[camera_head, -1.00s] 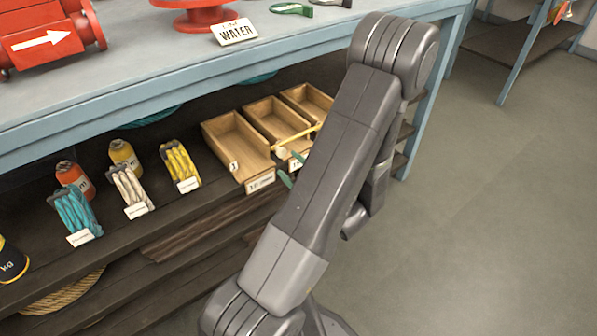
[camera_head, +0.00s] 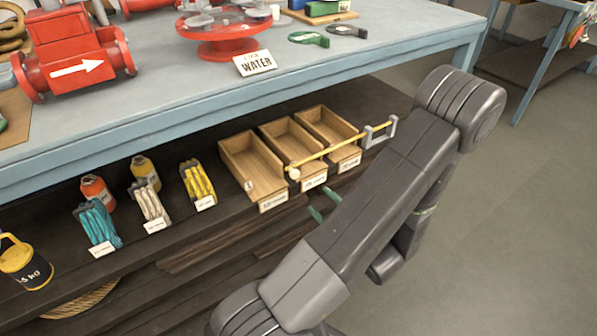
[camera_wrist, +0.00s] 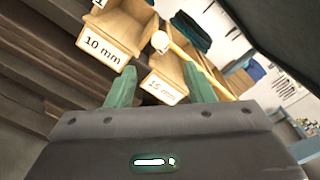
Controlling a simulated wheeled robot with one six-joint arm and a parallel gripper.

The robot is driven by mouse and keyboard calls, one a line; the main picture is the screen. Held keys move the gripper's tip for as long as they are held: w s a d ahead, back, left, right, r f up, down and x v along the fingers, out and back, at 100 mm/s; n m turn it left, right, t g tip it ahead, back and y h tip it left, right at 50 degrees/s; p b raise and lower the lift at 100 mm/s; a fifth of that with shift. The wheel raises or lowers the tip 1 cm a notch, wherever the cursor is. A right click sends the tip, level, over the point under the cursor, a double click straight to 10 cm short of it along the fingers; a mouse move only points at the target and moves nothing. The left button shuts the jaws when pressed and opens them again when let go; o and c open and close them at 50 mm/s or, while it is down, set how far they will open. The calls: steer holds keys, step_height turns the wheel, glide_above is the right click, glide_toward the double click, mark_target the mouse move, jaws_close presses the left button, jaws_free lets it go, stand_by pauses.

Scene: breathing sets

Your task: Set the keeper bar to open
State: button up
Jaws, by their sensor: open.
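The keeper bar (camera_head: 335,150) is a thin yellow bar with a pale round knob (camera_head: 293,173) at its left end. Its right end meets a grey bracket (camera_head: 379,132). It runs across the fronts of the middle and right wooden bins, with the knob near the corner between the left and middle bins. In the wrist view the keeper bar (camera_wrist: 190,58) and knob (camera_wrist: 160,40) show beyond my fingertips. My gripper (camera_wrist: 160,88) is open and empty, its green fingers apart. In the head view my gripper (camera_head: 325,205) is just below the bins, apart from the bar.
The left bin (camera_head: 251,162), middle bin (camera_head: 291,143) and right bin (camera_head: 329,130) stand on a dark shelf under the blue-grey bench top (camera_head: 330,56). Open floor (camera_head: 510,220) lies at the right.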

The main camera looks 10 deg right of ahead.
mark_target(296, 175)
steer(key=b+x, duration=0.1)
steer(key=x, duration=1.2)
steer(key=shift+w+f, duration=0.1)
steer(key=shift+w, duration=0.15)
steer(key=shift+c, duration=0.5)
jaws_close()
